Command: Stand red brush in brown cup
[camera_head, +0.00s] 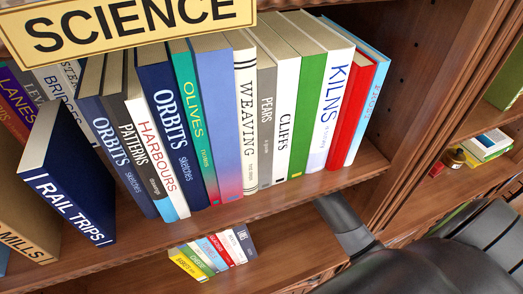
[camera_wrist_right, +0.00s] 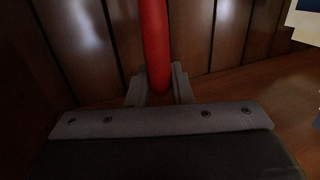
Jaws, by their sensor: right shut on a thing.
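In the right wrist view a red rod-shaped handle, the red brush (camera_wrist_right: 154,40), stands upright between the fingers of my right gripper (camera_wrist_right: 160,88). The gripper is shut on it near its visible lower end. The brush's upper part runs out of the top of the picture, so its bristles are not seen. I cannot make out the brown cup for certain in either view. My left gripper is not in view.
A wooden bookcase (camera_head: 405,100) holds a row of upright books (camera_head: 245,110) under a SCIENCE sign (camera_head: 130,22). A small pile of books (camera_head: 487,145) and a small brownish object (camera_head: 454,158) lie on the right-hand shelf. Dark wood panels (camera_wrist_right: 195,35) stand behind the brush.

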